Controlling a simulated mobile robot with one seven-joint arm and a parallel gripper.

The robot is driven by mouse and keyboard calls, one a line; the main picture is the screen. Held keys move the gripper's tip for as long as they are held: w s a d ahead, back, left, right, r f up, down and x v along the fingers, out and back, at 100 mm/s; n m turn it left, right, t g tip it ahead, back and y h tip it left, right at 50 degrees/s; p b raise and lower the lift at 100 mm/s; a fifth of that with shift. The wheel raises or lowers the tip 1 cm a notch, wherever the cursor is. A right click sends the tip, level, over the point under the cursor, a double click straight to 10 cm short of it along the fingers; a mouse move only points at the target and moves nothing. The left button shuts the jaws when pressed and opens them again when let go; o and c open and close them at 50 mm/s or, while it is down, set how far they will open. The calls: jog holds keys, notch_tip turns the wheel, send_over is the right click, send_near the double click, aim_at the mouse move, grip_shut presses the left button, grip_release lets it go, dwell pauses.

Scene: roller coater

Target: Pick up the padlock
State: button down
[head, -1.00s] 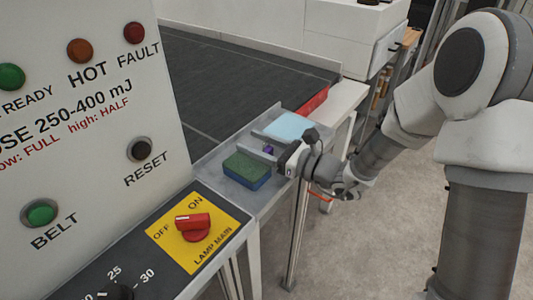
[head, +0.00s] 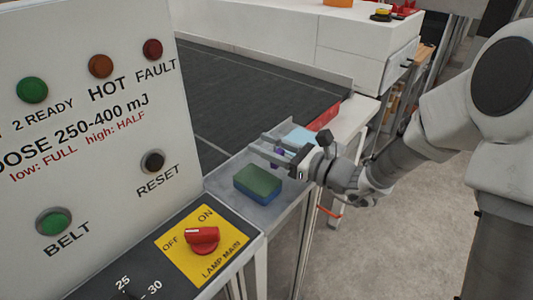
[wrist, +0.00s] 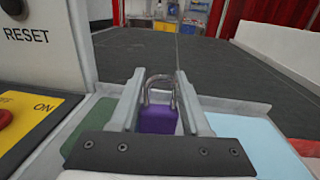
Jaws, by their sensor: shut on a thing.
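The padlock (wrist: 158,119) has a purple body and a silver shackle that points up in the wrist view. It sits between the two fingers of my gripper (wrist: 159,100), which is shut on it. In the head view my gripper (head: 268,148) is over the grey ledge at the end of the belt, and only a small purple bit of the padlock (head: 279,152) shows. The rest of the padlock is hidden by the fingers there.
A green and blue sponge-like block (head: 257,182) lies on the ledge close to my gripper. A light blue pad (head: 302,136) lies behind it. The control panel (head: 110,130) stands at the left, with a red lamp switch (head: 203,239). The dark belt (head: 250,95) is clear.

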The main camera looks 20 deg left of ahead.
jog(key=d+r+p, duration=0.1)
jog(key=d+r, duration=0.6)
jog(key=d, duration=0.5)
jog(key=w+d+f+m+t+h, duration=0.1)
jog(key=d+f+m+t+h, duration=0.3)
jog(key=d+f, duration=0.5)
jog(key=w+d+f+m+t+h, duration=0.2)
jog(key=d+f+m+t+h, duration=0.2)
jog(key=d+f, duration=0.5)
jog(key=shift+w+d+f+m+t+p, duration=0.15)
jog(key=shift+w+f+m+t+p, duration=0.2)
jog(key=shift+f+t, duration=1.25)
jog(key=shift+f+g+h, duration=0.25)
jog(key=shift+g+h, duration=0.05)
jog(key=shift+h, duration=0.1)
jog(key=shift+r, duration=0.1)
jog(key=s+a+r+n+g+y, duration=0.2)
jog(key=a+r+n+g+y, duration=0.2)
jog(key=a+r, duration=0.5)
jog(key=s+a+r+n+g+y, duration=0.2)
jog(key=a+r+n+g+y, duration=0.2)
jog(key=a+r, duration=0.5)
notch_tip(320, 180, up, 4)
jog(key=g, duration=0.2)
jog(key=shift+s+a+n+g+y+b, duration=0.2)
jog(key=shift+a+n+g+y+b, duration=0.1)
jog(key=shift+a+n+y, duration=0.1)
